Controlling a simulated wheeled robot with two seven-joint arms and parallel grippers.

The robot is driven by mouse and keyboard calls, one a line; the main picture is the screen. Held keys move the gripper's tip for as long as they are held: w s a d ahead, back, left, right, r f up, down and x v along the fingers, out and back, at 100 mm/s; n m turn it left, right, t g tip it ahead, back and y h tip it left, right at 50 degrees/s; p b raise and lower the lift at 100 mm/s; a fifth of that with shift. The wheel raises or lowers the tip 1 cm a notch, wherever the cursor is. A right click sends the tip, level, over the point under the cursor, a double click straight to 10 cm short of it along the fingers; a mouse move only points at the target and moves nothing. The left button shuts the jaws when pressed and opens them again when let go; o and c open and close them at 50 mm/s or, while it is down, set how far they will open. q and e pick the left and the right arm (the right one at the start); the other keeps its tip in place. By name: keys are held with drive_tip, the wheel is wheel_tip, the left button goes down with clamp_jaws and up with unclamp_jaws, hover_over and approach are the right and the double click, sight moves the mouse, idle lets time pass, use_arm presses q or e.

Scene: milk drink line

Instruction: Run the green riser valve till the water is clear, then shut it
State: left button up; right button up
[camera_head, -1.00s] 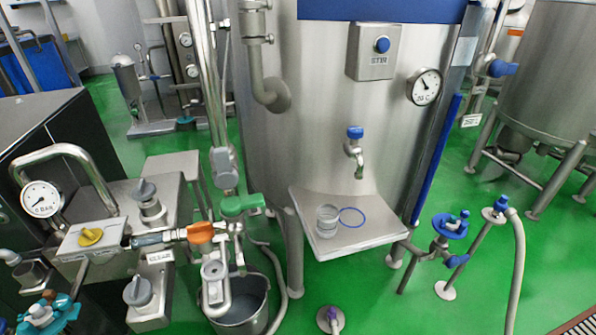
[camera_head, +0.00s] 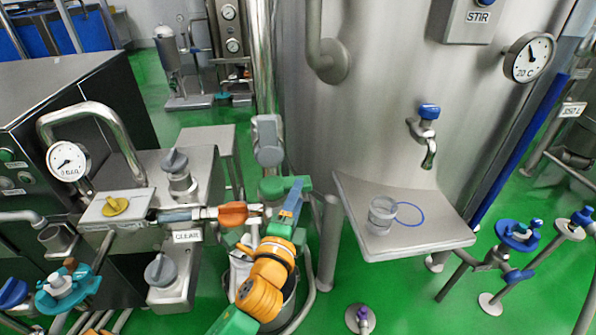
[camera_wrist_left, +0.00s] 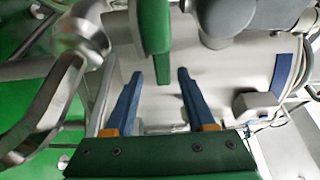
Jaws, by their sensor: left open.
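The green riser valve handle (camera_head: 270,187) sits on the riser pipe (camera_head: 264,75), above the orange valve handle (camera_head: 233,214). It lies roughly crosswise to the pipe. My left gripper (camera_head: 292,200) is close in front of the green handle and partly hides it. In the left wrist view the gripper (camera_wrist_left: 158,80) is open, with its blue fingers apart. The green handle (camera_wrist_left: 150,40) stands just beyond and partly between the fingertips; contact cannot be told. The clear sight tube (camera_head: 182,216) is left of the orange handle, by a "CLEAR" label (camera_head: 187,237). My right gripper is not in view.
A bucket (camera_head: 290,312) stands below the riser, mostly hidden by my arm. The tank shelf (camera_head: 440,232) holds a clear cup (camera_head: 382,215) and a blue ring (camera_head: 411,214). Grey knobs (camera_head: 175,162) and a pressure gauge (camera_head: 67,162) are at left.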

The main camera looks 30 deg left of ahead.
sight(302, 177)
use_arm(q)
drive_tip(key=x, duration=0.7)
drive_tip(key=shift+s+a+r+p, duration=0.1)
drive_tip(key=shift+a+r+p, duration=0.15)
drive_tip(key=shift+r+p, duration=0.1)
drive_tip(key=shift+w+a+f, duration=0.1)
drive_tip(key=shift+w+a, duration=0.05)
drive_tip(key=shift+w, duration=0.2)
drive_tip(key=shift+s, duration=0.15)
clamp_jaws()
idle(0.5)
